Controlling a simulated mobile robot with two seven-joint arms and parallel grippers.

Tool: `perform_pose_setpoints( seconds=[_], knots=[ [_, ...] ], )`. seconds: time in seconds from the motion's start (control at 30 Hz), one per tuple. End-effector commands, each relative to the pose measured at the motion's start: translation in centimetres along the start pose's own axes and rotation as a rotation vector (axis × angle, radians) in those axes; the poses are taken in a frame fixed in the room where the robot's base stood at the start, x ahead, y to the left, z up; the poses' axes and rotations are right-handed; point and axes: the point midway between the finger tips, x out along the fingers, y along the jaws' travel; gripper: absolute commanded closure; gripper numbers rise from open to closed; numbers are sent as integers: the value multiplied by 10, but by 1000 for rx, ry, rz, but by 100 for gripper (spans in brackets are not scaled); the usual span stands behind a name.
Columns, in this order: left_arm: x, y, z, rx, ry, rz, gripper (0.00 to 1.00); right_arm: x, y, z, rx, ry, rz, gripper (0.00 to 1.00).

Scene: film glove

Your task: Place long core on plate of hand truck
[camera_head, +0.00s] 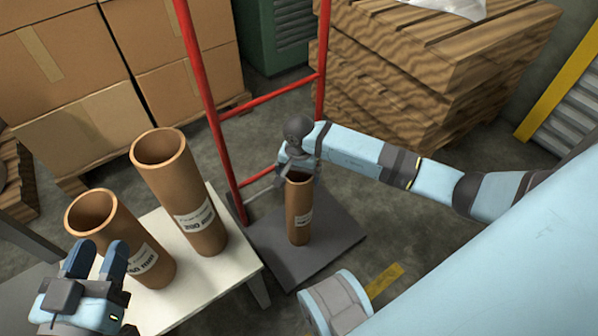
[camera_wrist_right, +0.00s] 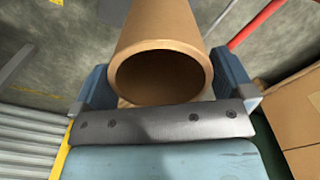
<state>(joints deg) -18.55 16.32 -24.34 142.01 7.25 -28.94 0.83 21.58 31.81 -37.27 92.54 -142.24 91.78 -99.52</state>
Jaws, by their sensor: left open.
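My left gripper (camera_head: 98,258) is open and empty at the lower left, in front of the left core on the table.
A white table (camera_head: 235,262) bears two wider upright cores, a taller one (camera_head: 180,190) and one at its left (camera_head: 115,228). Cardboard boxes (camera_head: 70,60) stand behind. Stacked wooden pallets (camera_head: 430,75) are at the back right. Bare floor shows right of the plate.

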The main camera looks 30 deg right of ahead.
Motion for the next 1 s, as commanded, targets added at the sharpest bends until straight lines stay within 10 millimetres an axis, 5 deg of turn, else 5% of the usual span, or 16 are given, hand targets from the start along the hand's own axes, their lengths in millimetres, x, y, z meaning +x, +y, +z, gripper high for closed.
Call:
perform_pose_setpoints(
  seconds=[0.6,1.0],
  knots=[
    [-9,17,-18,-203,-45,-11,57,-109,0,-1,0,1,0,0],
    [-9,16,-27,-195,-4,-17,57,-123,0,0,0,-1,0,0]
  ],
)
